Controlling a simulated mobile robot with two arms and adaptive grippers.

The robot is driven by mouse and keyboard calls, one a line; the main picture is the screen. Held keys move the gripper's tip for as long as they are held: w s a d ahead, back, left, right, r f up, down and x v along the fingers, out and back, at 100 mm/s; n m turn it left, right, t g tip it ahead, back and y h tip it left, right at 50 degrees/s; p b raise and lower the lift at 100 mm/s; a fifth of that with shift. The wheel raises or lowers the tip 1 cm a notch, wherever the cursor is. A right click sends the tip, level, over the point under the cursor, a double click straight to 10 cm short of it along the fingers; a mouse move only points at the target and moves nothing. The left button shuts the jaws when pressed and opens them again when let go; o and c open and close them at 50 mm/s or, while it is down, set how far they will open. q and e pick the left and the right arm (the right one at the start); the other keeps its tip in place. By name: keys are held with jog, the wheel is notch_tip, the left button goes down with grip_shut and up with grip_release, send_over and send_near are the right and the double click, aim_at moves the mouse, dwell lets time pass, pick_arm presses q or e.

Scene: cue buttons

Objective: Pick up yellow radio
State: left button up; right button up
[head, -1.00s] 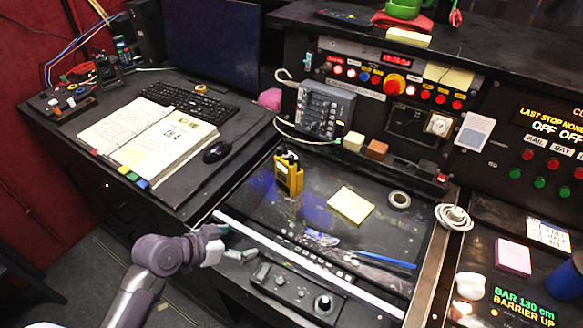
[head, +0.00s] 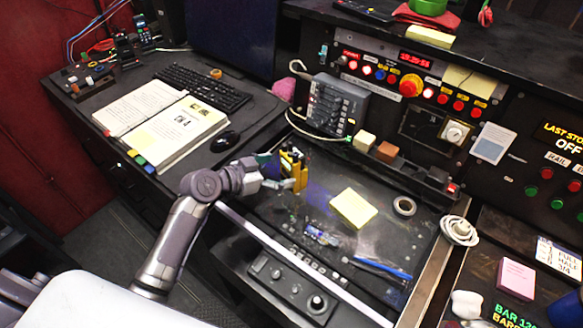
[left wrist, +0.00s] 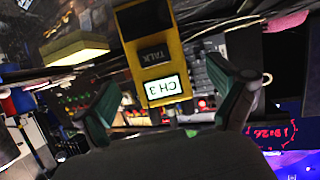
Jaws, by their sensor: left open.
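The yellow radio (head: 291,169) stands on the dark panel surface in the head view, with a black top part. My left gripper (head: 277,172) is right beside it, on its left side. In the left wrist view the radio (left wrist: 155,62) shows large, with a "TALK" label and a lit "CH 3" screen. There the open fingers of my left gripper (left wrist: 172,100) stand to the left and right of the radio's screen end. I cannot tell whether either finger touches it. My right gripper is not in view.
A yellow note pad (head: 353,208), a tape roll (head: 404,206) and a blue pen (head: 384,269) lie right of the radio. A grey switch box (head: 333,105) stands behind it. A mouse (head: 225,141) and an open binder (head: 165,128) lie to the left.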

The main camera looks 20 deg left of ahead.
aim_at(301, 177)
pick_arm(q)
jog(key=shift+x, duration=0.9)
jog(key=shift+w+d+p, duration=0.2)
jog(key=shift+p, duration=0.1)
jog(key=p+x, duration=0.1)
jog(key=x, duration=0.3)
jog(key=shift+p, duration=0.35)
jog(key=shift+w+d+f, duration=0.2)
jog(key=shift+f, duration=0.05)
jog(key=shift+c, duration=0.5)
jog(key=c, duration=1.1)
jog(key=shift+c, duration=0.7)
jog(key=shift+r, duration=0.1)
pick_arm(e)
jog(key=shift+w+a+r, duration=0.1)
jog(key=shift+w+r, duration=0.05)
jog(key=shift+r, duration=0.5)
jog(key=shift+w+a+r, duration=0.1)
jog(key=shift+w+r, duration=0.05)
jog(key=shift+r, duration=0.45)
